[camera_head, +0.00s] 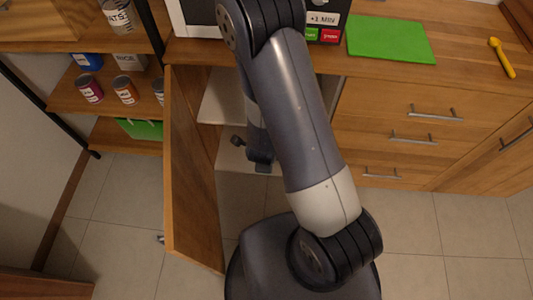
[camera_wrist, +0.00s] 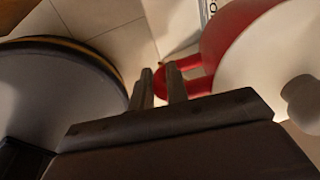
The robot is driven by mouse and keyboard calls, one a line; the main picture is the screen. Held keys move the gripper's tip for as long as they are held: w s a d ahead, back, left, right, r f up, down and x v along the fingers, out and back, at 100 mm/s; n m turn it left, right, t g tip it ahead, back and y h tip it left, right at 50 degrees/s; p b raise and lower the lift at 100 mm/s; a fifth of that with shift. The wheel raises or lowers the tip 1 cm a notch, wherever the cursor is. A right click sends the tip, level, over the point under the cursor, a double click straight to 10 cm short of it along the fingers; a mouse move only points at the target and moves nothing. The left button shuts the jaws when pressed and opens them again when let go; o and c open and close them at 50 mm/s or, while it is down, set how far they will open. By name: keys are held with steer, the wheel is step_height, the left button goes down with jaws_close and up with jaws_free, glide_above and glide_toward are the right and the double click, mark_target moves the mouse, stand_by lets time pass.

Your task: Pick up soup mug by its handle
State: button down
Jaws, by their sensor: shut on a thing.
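The soup mug (camera_wrist: 226,27) is red and shows at the upper right of the wrist view, with a pale round top (camera_wrist: 265,55) carrying a knob. Its red handle (camera_wrist: 197,86) reaches left to my gripper (camera_wrist: 160,80). My gripper's two dark fingers are close together, shut on the handle, with a bit of red between them. The mug looks tilted in this view, and its lower part is out of sight. In the head view my arm covers the middle, and I cannot make out the mug there.
An open wooden cabinet door (camera_head: 188,165) stands left of my arm, beside pale cabinet shelves. Drawers (camera_head: 400,135) are on the right. The counter holds a green board (camera_head: 391,39) and a yellow utensil (camera_head: 503,59). Shelves with cans (camera_head: 125,91) stand at the left. Tiled floor is clear at lower right.

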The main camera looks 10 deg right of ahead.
steer(key=shift+r+g+y+p, duration=0.15)
steer(key=shift+g+p, duration=0.4)
steer(key=shift+p, duration=0.85)
steer(key=shift+g+y+p, duration=0.15)
steer(key=shift+g+p, duration=0.4)
steer(key=shift+p, duration=0.8)
steer(key=shift+g+p, duration=0.5)
steer(key=shift+p, duration=1.85)
steer(key=shift+w+g+y+p, duration=0.2)
steer(key=shift+g+y+p, duration=0.15)
steer(key=shift+p, duration=2.55)
steer(key=shift+s+g+p, duration=0.2)
steer(key=shift+g+p, duration=0.05)
steer(key=shift+p, duration=1.8)
steer(key=shift+f+b, duration=0.25)
steer(key=shift+b, duration=0.1)
